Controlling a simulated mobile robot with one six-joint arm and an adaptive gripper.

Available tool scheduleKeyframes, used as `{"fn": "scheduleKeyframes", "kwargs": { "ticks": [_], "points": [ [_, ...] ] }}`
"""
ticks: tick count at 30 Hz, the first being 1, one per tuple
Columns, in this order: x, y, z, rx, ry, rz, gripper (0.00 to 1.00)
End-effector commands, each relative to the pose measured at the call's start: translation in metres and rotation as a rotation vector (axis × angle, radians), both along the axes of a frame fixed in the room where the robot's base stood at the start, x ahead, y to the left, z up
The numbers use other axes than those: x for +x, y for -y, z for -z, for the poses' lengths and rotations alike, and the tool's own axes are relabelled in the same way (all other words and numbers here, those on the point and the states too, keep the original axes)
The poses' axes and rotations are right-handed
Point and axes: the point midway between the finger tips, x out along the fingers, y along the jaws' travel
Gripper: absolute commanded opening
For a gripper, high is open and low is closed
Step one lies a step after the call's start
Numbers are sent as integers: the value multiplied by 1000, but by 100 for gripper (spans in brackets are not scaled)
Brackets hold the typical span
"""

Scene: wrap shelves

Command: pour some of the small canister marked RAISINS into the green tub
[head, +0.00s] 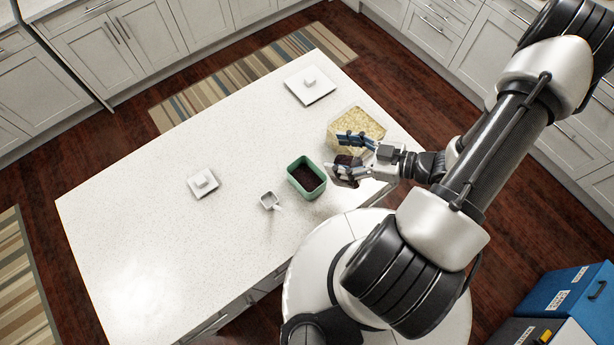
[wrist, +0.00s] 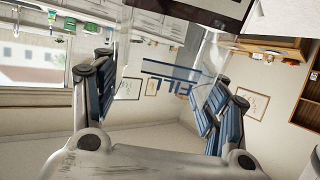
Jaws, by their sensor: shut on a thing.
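The green tub (head: 302,162) stands upright on the island and has dark contents in it. My gripper (head: 352,154) is just to its right, shut on a clear canister with dark contents (head: 345,172). The canister is held tilted above the counter near the tub's right side. In the wrist view its clear wall (wrist: 135,55) lies between my blue-padded fingers, with dark contents at the top of the picture. Blue letters FILL show there; no RAISINS marking is readable. Whether anything is falling from the canister cannot be told.
A clear container of pale yellow contents (head: 358,120) stands close behind my gripper. A small white cup (head: 269,201) is left of the tub. Two white lids lie on the island, one at the back (head: 310,85) and one left (head: 203,182). The island's left part is clear.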

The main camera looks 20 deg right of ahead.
Motion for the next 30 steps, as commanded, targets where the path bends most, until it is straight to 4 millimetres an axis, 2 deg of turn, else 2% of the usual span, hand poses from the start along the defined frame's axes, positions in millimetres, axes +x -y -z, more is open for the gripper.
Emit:
{"fn": "scheduleKeyframes", "kwargs": {
  "ticks": [2, 11, 19, 30],
  "points": [
    [-2, 3, -10, 27, 22, 1, 14],
    [-2, 2, -12, 27, 22, -1, 14],
    [-2, 2, -39, 26, 22, -1, 14],
    [-2, 2, -38, 25, 21, -1, 14]
  ]
}}
